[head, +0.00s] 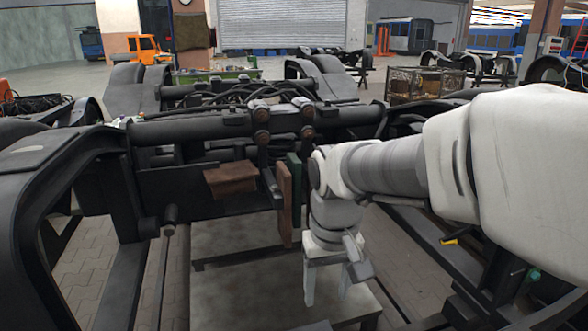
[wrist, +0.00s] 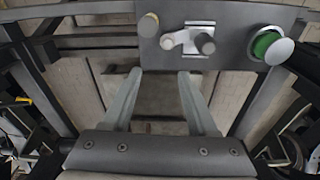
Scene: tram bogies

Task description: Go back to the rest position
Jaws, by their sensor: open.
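My gripper (head: 326,290) hangs pointing down in the head view, over a flat grey surface (head: 235,240) inside the dark bogie frame. Its two pale fingers stand apart with nothing between them. In the wrist view my gripper (wrist: 158,85) is also open and empty. Beyond the fingertips is a dark grey plate (wrist: 228,35) with a metal latch or lever (wrist: 190,40) and a green round button (wrist: 270,46) in a pale ring. I cannot tell how far the fingertips are from the plate.
The black bogie frame (head: 60,165) surrounds the arm on both sides. A brown block (head: 231,177) and an upright brown plate (head: 285,205) are left of my gripper. Cables (head: 240,97) run across the frame. An orange vehicle (head: 147,50) and more bogies stand behind.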

